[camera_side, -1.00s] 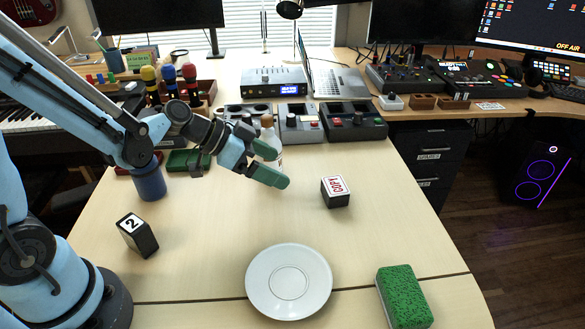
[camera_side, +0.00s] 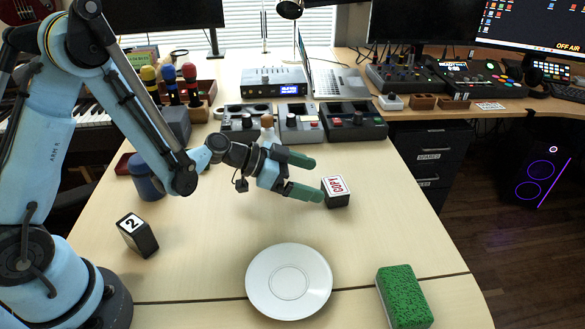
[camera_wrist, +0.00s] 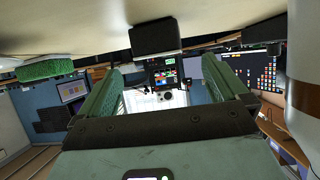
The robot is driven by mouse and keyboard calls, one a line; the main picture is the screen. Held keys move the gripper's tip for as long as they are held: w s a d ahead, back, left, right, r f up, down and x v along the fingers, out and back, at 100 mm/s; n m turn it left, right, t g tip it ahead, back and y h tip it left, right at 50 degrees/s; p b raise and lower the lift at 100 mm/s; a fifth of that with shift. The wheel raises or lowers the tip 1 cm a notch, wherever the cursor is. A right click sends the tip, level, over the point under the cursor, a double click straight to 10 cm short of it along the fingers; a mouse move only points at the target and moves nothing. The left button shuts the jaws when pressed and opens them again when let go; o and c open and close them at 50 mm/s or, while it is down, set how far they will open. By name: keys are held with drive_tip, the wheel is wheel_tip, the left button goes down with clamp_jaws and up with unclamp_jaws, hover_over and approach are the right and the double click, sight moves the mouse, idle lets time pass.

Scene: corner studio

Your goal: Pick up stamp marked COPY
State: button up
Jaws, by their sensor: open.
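The stamp marked COPY (camera_side: 336,191) is a dark block with a white top and red lettering, standing on the pale table right of centre. It also shows as a black block (camera_wrist: 155,38) in the wrist view, centred beyond the fingers. My gripper (camera_side: 315,179) has green fingers, open and empty, just left of the stamp. In the side view the nearer fingertip meets the stamp's left edge; I cannot tell if they touch. In the wrist view the stamp lies ahead of the gap between the fingers (camera_wrist: 165,75).
A white plate (camera_side: 289,281) and a green sponge (camera_side: 404,297) lie at the front. A block marked 2 (camera_side: 137,235) stands left, near a blue container (camera_side: 146,178). Control boxes (camera_side: 300,124) line the back. The table right of the stamp is clear.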

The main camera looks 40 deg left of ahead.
sight(336, 185)
drive_tip(key=shift+x, duration=2.75)
drive_tip(key=shift+d+r, duration=0.1)
drive_tip(key=c, duration=1.1)
drive_tip(key=shift+r, duration=0.15)
